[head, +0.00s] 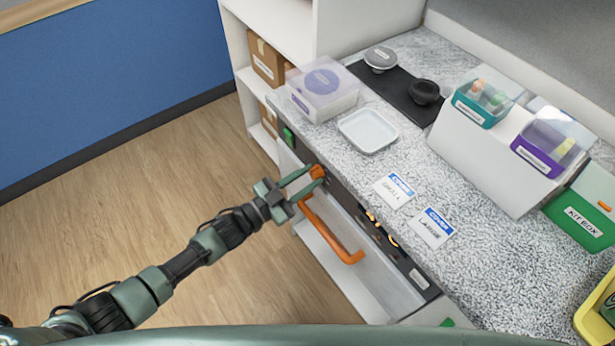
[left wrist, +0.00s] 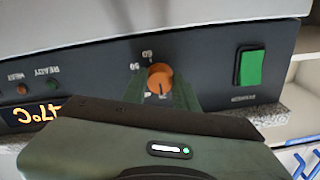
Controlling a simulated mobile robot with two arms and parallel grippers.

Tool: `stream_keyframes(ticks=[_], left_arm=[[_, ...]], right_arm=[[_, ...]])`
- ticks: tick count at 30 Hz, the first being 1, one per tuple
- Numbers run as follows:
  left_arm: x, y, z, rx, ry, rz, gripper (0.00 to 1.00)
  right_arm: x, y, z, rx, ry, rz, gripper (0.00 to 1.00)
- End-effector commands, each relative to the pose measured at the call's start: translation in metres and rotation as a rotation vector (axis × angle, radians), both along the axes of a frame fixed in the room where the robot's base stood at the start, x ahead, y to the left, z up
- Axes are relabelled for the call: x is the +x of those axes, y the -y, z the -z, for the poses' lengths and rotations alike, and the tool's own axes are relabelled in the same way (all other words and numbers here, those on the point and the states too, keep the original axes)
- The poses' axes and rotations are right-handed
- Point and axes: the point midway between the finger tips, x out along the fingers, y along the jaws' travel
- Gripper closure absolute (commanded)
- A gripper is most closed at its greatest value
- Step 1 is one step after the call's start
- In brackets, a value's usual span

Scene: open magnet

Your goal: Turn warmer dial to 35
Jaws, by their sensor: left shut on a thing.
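The orange warmer dial (head: 317,172) is on the dark front panel under the counter's edge. In the left wrist view the dial (left wrist: 160,77) shows upside down, with printed numbers around it. My left gripper (head: 313,175) has its fingers on either side of the dial and is shut on it. A lit orange temperature display (left wrist: 37,115) is on the same panel; it appears inverted and partly cut off, so its value is hard to read. My right gripper is not in view.
A green switch (left wrist: 250,68) is beside the dial. An orange drawer handle (head: 332,232) juts out just below my left gripper. On the counter are a white tray (head: 368,131), labelled cards (head: 394,190) and lidded boxes (head: 322,88). The floor on the left is clear.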

Motion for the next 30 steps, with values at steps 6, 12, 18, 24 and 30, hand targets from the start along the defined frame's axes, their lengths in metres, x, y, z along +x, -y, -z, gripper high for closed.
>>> stream_keyframes(ticks=[6,12,18,24,30], left_arm=[[-0.001,0.000,0.002,0.000,-0.004,-0.001,1.00],[0.000,0.000,0.001,0.000,-0.003,0.000,0.49],[0.000,0.000,0.001,0.000,-0.001,0.000,0.49],[-0.011,-0.015,0.003,0.002,-0.003,-0.001,0.49],[-0.033,-0.043,0.005,0.003,-0.004,0.000,0.49]], right_arm=[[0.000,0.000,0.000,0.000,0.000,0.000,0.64],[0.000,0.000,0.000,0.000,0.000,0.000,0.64],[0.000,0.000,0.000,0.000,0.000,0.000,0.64],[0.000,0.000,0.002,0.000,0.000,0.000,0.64],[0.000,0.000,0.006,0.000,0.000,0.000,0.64]])
